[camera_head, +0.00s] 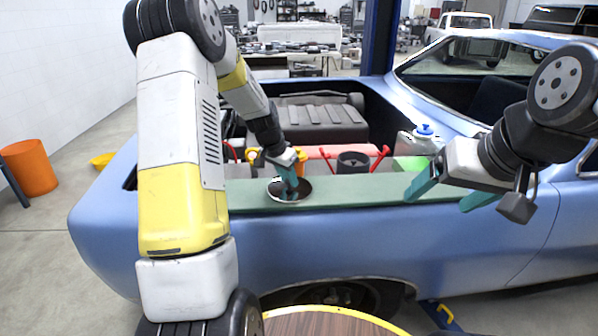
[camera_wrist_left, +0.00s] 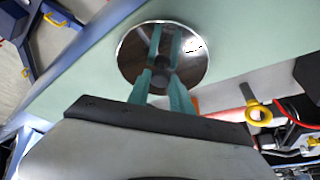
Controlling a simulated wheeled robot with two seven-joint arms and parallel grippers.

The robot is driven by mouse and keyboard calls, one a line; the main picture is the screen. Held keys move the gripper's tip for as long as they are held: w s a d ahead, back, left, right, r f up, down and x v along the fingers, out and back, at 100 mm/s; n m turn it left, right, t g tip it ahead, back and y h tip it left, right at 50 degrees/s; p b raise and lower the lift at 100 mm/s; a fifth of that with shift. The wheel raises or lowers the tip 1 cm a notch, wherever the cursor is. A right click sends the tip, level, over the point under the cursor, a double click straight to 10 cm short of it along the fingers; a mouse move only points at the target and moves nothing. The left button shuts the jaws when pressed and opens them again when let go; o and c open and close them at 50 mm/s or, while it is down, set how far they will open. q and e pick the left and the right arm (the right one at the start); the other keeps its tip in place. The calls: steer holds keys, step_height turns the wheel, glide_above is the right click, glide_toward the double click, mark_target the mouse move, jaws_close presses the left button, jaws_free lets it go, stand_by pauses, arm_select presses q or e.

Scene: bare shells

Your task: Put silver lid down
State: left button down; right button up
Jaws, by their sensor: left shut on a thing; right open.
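The silver lid (camera_head: 283,196) is a round, shiny disc over the green strip along the car's side. My left gripper (camera_head: 291,184) points down at its middle and is shut on it. In the left wrist view the lid (camera_wrist_left: 190,55) shows reflections of my teal fingers, and the fingertips (camera_wrist_left: 163,68) meet at a dark knob in its centre. I cannot tell whether the lid touches the strip or hangs just above it. My right gripper (camera_head: 445,192) is open and empty, at the right over the car's side.
The green strip (camera_head: 350,190) has bare room right of the lid. Behind it are a dark cup-like part (camera_head: 352,162), red handles (camera_head: 381,157) and a white jug with a blue cap (camera_head: 424,140). A round wooden tabletop (camera_head: 325,324) is at the bottom.

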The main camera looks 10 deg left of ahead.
arm_select(q)
steer(key=shift+f, duration=0.1)
steer(key=c, duration=1.1)
jaws_free()
steer(key=shift+c, duration=0.2)
steer(key=shift+r, duration=0.5)
steer(key=v, duration=1.1)
steer(key=s+d+r+n+t, duration=0.1)
steer(key=s+d+r, duration=0.1)
steer(key=s+r, duration=0.4)
steer(key=s+d+r+n, duration=0.1)
steer(key=s+d+r, duration=0.2)
steer(key=s, duration=0.5)
steer(key=s+d+n+t, duration=0.1)
steer(key=s+d+n, duration=0.1)
steer(key=s, duration=1.3)
steer(key=shift+r+n, duration=0.35)
steer(key=shift+n, duration=0.25)
